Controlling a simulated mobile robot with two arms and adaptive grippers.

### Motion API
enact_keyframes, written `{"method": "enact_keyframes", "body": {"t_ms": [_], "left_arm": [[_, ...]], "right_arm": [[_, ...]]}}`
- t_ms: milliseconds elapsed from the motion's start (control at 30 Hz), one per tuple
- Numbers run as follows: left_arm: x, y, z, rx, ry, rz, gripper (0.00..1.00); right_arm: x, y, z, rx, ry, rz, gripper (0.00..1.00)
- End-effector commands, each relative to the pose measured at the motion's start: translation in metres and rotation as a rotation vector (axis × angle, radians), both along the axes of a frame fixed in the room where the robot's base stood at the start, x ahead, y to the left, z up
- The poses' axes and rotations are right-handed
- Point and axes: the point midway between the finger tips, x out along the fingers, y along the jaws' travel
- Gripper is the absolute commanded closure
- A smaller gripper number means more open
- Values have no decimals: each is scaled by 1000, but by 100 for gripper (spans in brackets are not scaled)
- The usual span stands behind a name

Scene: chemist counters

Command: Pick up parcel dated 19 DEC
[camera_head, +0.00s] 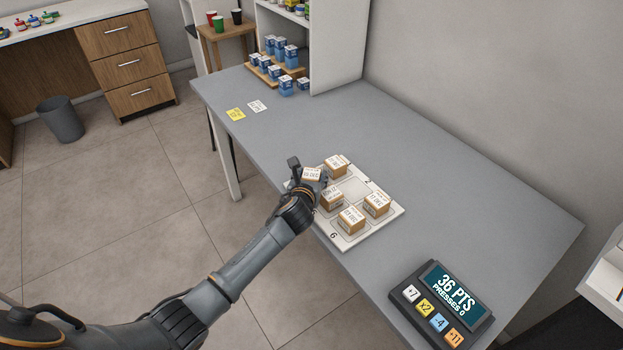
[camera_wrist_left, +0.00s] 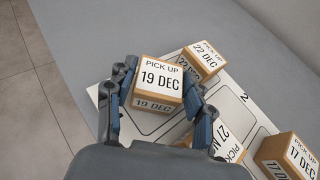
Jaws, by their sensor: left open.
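The parcel dated 19 DEC (camera_wrist_left: 160,82) is a small brown box with a white label on top. In the head view the parcel (camera_head: 312,174) is at the far left corner of the white tray (camera_head: 341,241). My left gripper (camera_wrist_left: 160,90) is open, with one finger on each side of this parcel. In the head view the left gripper (camera_head: 308,178) hides part of the parcel and of the tray edge. I cannot tell whether the fingers touch the box. My right gripper is not in view.
A parcel dated 22 DEC (camera_wrist_left: 203,60) stands close beside the right finger. Other parcels (camera_wrist_left: 228,145) (camera_wrist_left: 290,154) stand on the tray nearer the right. A keypad with a screen (camera_head: 442,302) is at the near end of the grey counter (camera_head: 430,180). The counter's middle is clear.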

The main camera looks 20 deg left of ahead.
Motion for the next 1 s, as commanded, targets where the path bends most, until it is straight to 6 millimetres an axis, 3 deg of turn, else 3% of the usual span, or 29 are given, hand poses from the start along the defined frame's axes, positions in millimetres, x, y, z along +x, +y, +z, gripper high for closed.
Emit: {"method": "enact_keyframes", "body": {"t_ms": [167,367,767,933,1000], "left_arm": [[0,0,0,0,0,0,47],[0,0,0,0,0,0,87],[1,1,10,1,-4,1,87],[0,2,38,4,-8,-1,87],[-10,11,50,5,-5,2,87]], "right_arm": [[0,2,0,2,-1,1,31],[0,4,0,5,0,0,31],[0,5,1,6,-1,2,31],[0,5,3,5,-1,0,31],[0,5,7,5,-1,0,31]]}}
